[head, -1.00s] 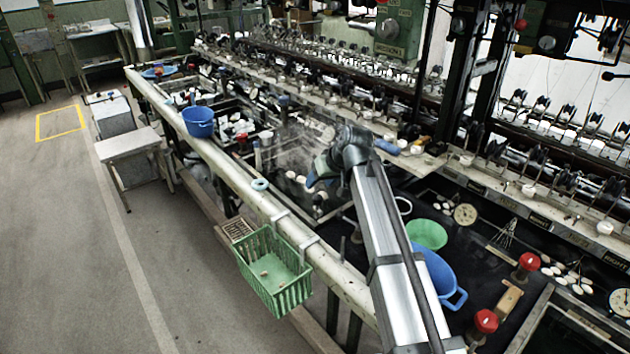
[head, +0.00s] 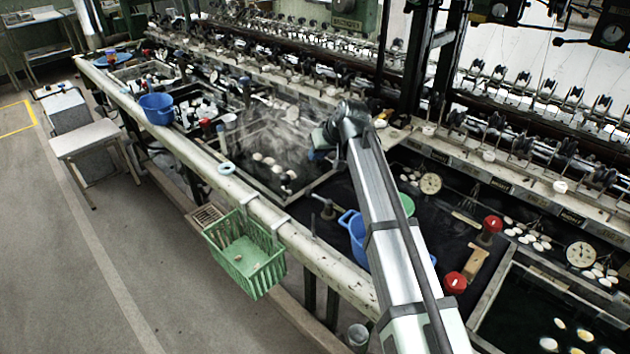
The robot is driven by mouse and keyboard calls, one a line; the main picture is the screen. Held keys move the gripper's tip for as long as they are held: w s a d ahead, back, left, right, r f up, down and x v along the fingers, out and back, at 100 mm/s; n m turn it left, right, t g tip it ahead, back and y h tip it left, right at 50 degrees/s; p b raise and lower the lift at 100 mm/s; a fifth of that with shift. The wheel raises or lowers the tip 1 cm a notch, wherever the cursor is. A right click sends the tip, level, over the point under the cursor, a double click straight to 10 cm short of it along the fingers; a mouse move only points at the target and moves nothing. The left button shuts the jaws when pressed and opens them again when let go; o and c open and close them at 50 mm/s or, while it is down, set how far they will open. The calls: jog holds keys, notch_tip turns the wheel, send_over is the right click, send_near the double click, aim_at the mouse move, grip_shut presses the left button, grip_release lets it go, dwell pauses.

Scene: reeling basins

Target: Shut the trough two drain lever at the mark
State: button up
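My gripper (head: 322,142) hangs at the end of my arm, seen from behind above the dark deck at the right edge of the steaming basin (head: 268,150). Its fingers are too small and hidden to show whether they are open or shut. A small grey metal lever (head: 322,204) stands on the deck below it, apart from it; I cannot tell whether this is the trough two drain lever. No mark can be made out. Two red knobs, one farther back (head: 491,225) and one nearer (head: 455,282), stand to the right of my arm.
A blue tub (head: 354,232) and a green bowl (head: 407,204) are partly hidden by my arm. A green basket (head: 243,257) hangs on the front rail (head: 310,250). A dial gauge (head: 430,183) and the reeling bench lie beyond. Another basin with cocoons (head: 560,325) is at lower right.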

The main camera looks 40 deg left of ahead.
aim_at(318, 198)
jog(key=shift+m, duration=0.8)
jog(key=w+d, duration=0.2)
jog(key=w, duration=0.1)
jog(key=w+d, duration=0.3)
jog(key=w+d+r, duration=0.1)
jog(key=w+d, duration=0.1)
jog(key=shift+w+d, duration=0.3)
jog(key=shift+w, duration=0.1)
grip_shut()
jog(key=s+d+n+g, duration=0.2)
jog(key=s+d+g, duration=0.1)
jog(key=s+g, duration=0.15)
jog(key=shift+t+h, duration=0.35)
jog(key=shift+h, duration=0.05)
jog(key=x, duration=0.6)
jog(key=s+x, duration=0.1)
jog(key=x, duration=0.2)
jog(key=shift+f, duration=0.25)
jog(key=s, duration=0.1)
jog(key=s+a+f, duration=0.1)
jog(key=shift+s+a, duration=0.2)
jog(key=shift+s, duration=0.15)
jog(key=shift+s+a+f, duration=0.1)
jog(key=shift+s+a, duration=0.2)
jog(key=shift+s, duration=0.2)
